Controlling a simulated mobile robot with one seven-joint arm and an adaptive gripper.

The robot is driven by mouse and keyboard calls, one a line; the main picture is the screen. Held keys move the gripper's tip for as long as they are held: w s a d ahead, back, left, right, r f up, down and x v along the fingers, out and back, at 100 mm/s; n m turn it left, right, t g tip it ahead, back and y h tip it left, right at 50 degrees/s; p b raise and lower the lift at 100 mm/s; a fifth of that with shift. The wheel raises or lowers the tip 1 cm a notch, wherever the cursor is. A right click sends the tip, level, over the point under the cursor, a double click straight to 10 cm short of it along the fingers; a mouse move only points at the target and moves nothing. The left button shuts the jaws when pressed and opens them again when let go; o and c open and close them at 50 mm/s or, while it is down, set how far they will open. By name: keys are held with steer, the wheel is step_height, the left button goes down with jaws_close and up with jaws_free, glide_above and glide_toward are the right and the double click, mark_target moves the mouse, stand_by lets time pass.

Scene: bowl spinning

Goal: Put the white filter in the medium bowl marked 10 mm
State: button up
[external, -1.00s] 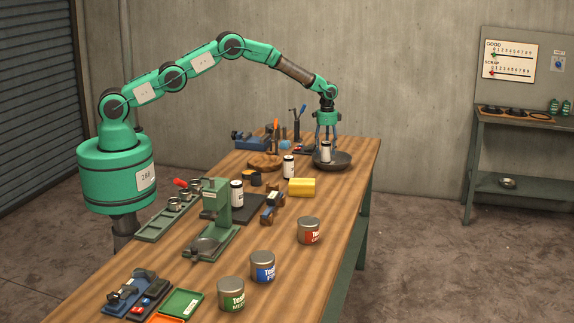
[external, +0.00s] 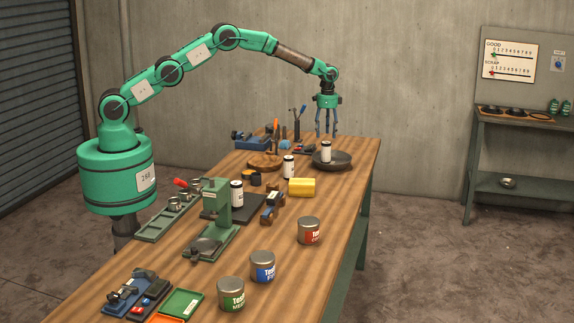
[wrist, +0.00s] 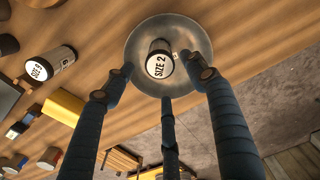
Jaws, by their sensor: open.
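A white cylinder (external: 326,152) with a dark rim stands upright in a wide dark bowl (external: 344,165) at the far end of the table. In the wrist view its top reads SIZE 2 (wrist: 159,64), and it stands inside the grey bowl (wrist: 140,80), apart from the rim. A small tag shows beside it in the bowl, too small to read. My gripper (external: 327,134) is above the cylinder with its three fingers spread and empty. The fingers also show in the wrist view (wrist: 160,78), around the bowl's picture, not touching the cylinder.
Two more white cylinders stand nearer on the table, one (external: 289,167) near a yellow block (external: 302,187) and one (external: 237,194) by a green press (external: 215,215). Several labelled tins, including a red one (external: 309,231), stand in front. A side bench (external: 520,124) holds dark bowls.

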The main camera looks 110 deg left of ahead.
stand_by(0.6)
steer(key=s+d+r+t, duration=0.1)
steer(key=s+d+r, duration=0.2)
steer(key=d+r, duration=1)
steer(key=s+d+r+t, duration=0.1)
steer(key=s+d+r, duration=0.2)
steer(key=d+r, duration=1)
steer(key=s+d+r, duration=0.7)
steer(key=r, duration=0.3)
steer(key=s+d+r+m+t, duration=0.1)
steer(key=s+d+r, duration=0.1)
steer(key=s+d, duration=0.6)
steer(key=s+d+r+t, duration=0.1)
steer(key=s+d+r, duration=0.2)
steer(key=s+d, duration=0.45)
steer(key=s+d+f, duration=0.2)
steer(key=s, duration=0.5)
steer(key=s+d+f+t, duration=0.1)
steer(key=s+d+f, duration=0.1)
steer(key=s, duration=0.5)
steer(key=s+d+f, duration=0.1)
steer(key=s+d, duration=0.1)
steer(key=s, duration=0.5)
steer(key=shift+d+f+t, duration=0.25)
steer(key=shift+f+t, duration=0.05)
steer(key=shift+f, duration=0.1)
steer(key=shift+s, duration=0.1)
